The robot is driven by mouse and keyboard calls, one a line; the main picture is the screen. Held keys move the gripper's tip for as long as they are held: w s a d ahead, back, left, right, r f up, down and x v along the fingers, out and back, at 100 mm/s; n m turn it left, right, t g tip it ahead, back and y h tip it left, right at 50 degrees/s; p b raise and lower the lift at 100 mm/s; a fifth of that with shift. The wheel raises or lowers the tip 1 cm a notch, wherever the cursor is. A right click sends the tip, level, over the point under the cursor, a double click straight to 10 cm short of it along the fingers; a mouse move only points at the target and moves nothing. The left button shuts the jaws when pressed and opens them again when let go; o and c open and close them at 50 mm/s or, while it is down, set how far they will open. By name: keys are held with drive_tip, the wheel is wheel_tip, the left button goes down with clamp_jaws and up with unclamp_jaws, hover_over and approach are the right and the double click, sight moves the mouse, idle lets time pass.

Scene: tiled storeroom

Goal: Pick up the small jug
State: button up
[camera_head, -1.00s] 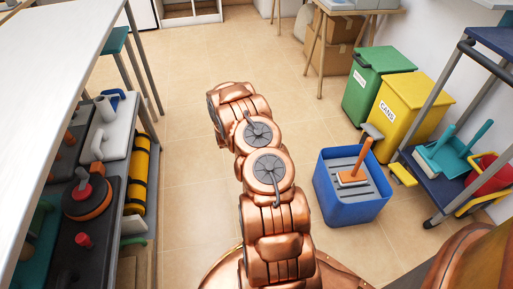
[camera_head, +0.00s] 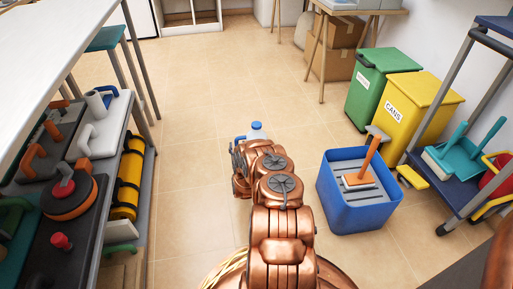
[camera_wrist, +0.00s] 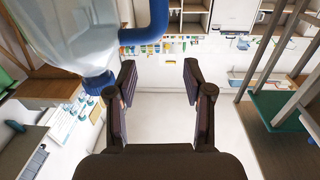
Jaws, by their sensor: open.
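The small jug shows in the head view as a blue cap with a bit of pale body (camera_head: 257,130), just beyond the far end of my arm. My arm hides the rest of it. In the wrist view the jug (camera_wrist: 80,30) is large and close at the upper left, with a clear body, a thick blue handle and a blue cap toward the bottom of the picture. My gripper (camera_wrist: 160,68) is open, with nothing between its fingers. The jug lies to the left of the fingers in that view. What it stands on cannot be seen.
A blue bin (camera_head: 360,208) with an orange-handled tool stands right of my arm. Green (camera_head: 383,70) and yellow (camera_head: 420,95) bins and a cleaning cart (camera_head: 462,185) are farther right. A loaded shelf under a white table (camera_head: 50,60) lines the left. Tiled floor (camera_head: 200,85) is clear ahead.

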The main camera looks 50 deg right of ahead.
sight(237, 143)
drive_tip(key=f, duration=0.1)
drive_tip(key=w+f+b, duration=0.1)
drive_tip(key=d+f+b, duration=0.1)
drive_tip(key=f, duration=0.1)
drive_tip(key=shift+w+f, duration=0.1)
drive_tip(key=shift+w, duration=0.05)
drive_tip(key=shift+b+x, duration=1.5)
drive_tip(key=shift+x, duration=1.1)
drive_tip(key=shift+w+d, duration=0.25)
clamp_jaws()
